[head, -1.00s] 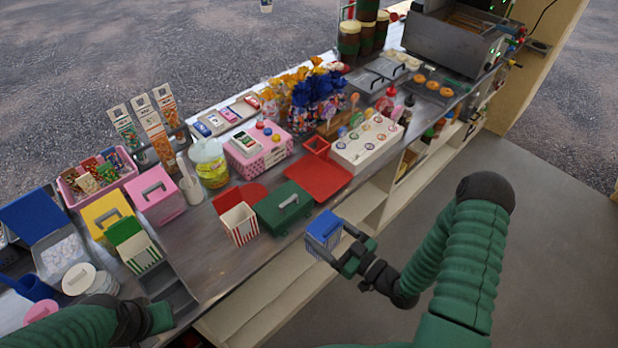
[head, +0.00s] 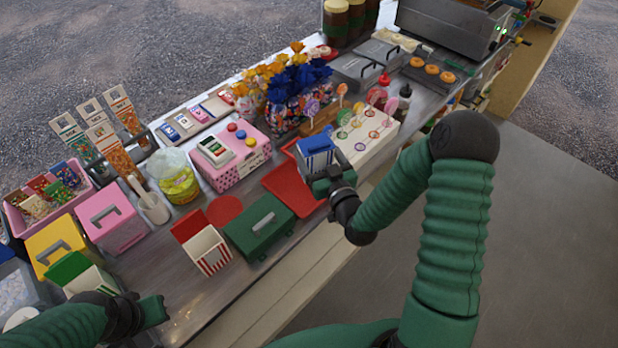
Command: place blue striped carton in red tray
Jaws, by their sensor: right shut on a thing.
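The blue striped carton (head: 317,160), blue on top with blue and white striped sides, is held in my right gripper (head: 329,180). The gripper is shut on its near side. The carton looks upright and overlaps the far right part of the red tray (head: 283,190) in the picture. Whether it touches the tray or hangs above it I cannot tell. My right gripper hides the tray's right edge. My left gripper (head: 150,312) is at the lower left, over the near edge of the counter, away from the carton; its jaw opening does not show clearly.
A green box with a handle (head: 259,228) sits just left of the red tray, with a red striped carton (head: 208,250) beyond it. The white lollipop stand (head: 366,150) is close on the carton's right. A pink box (head: 232,160) stands behind the tray.

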